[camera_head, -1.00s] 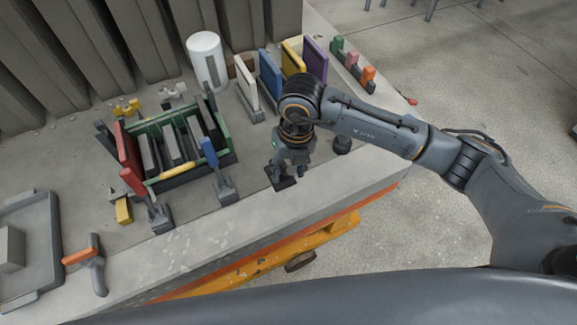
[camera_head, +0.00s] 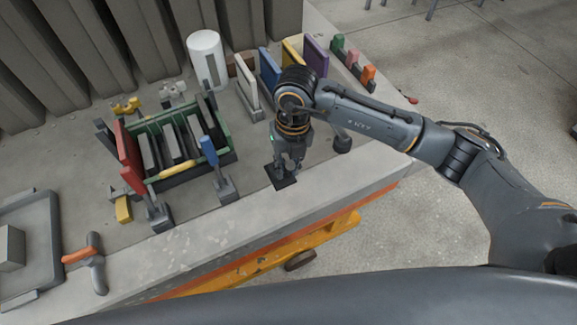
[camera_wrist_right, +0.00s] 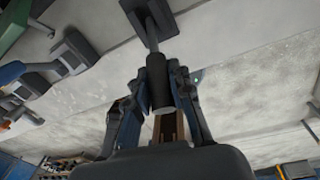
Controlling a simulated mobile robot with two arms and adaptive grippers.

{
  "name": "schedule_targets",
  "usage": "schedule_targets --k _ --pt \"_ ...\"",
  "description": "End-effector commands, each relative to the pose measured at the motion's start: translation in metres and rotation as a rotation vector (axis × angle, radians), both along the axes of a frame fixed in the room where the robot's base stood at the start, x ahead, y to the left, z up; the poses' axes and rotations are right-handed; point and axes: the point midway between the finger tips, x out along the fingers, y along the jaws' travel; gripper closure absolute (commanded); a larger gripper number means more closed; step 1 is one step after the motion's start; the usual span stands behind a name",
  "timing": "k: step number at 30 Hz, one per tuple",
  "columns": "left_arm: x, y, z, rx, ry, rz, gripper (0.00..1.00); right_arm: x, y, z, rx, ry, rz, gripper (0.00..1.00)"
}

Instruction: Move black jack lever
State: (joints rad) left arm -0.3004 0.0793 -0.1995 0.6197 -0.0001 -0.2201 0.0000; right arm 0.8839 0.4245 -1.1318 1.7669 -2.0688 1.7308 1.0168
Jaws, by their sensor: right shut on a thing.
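The black jack lever shows in the right wrist view as a dark cylindrical grip (camera_wrist_right: 158,82) on a thinner grey rod, rising from a dark square base (camera_wrist_right: 150,18). In the head view its base (camera_head: 281,178) rests on the concrete slab near the front edge; the rest is mostly hidden by my gripper. My right gripper (camera_head: 289,163) points down over the base. In the wrist view its two fingers (camera_wrist_right: 160,95) are shut on the black grip from both sides. My left gripper is not in view.
Left stands a green-framed mould (camera_head: 185,172) with grey bars, a red panel (camera_head: 130,163) and a blue-handled lever (camera_head: 210,152). White, blue, yellow and purple panels stand behind my right gripper. A dark round knob (camera_head: 342,143) stands just right. The slab's front edge (camera_head: 255,224) is close.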

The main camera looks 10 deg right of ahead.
Motion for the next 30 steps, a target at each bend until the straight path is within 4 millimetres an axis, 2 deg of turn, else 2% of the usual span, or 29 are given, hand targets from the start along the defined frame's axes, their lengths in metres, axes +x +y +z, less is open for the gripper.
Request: schedule_targets --k 15,30 --pt "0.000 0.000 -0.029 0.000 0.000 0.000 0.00 0.033 0.011 0.008 -0.107 0.326 -0.001 1.00" --pt "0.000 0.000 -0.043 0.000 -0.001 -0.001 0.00 0.050 0.016 0.011 -0.165 0.504 -0.002 1.00"
